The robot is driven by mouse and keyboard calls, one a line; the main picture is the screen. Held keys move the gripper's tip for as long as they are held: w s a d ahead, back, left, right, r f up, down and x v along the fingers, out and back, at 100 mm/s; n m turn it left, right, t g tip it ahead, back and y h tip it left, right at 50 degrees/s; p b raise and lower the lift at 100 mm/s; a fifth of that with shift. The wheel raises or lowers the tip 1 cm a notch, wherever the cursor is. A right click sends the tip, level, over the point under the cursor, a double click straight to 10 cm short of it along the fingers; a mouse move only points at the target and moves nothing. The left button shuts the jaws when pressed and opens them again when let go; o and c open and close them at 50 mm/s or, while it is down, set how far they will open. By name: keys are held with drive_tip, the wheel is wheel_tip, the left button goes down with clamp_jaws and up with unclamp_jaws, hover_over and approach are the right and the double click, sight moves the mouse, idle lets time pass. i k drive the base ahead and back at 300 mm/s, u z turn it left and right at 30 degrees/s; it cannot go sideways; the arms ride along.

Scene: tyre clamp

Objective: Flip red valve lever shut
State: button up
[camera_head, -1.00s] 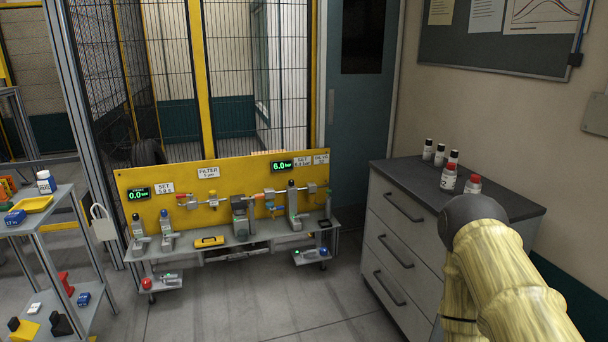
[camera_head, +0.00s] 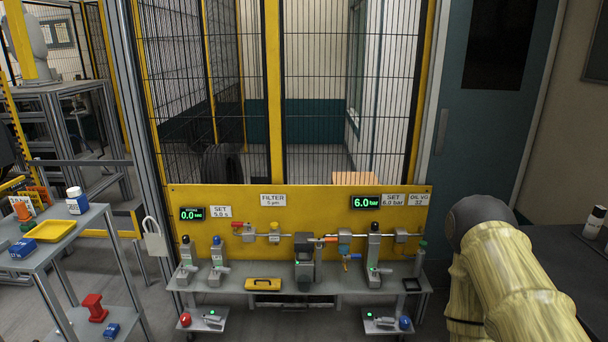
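My gripper is out of view.
A grey bench (camera_head: 330,284) carries the panel, several upright devices and a yellow case (camera_head: 263,284). A shelf cart (camera_head: 62,243) stands at left with a yellow tray (camera_head: 50,231). A dark-topped cabinet (camera_head: 560,250) is at right. A mesh fence stands behind.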

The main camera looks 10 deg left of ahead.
sight(234, 224)
drive_tip(key=u, duration=0.3)
drive_tip(key=i, duration=1.85)
drive_tip(key=u, duration=0.7)
drive_tip(key=i, duration=0.75)
drive_tip(key=u, duration=0.85)
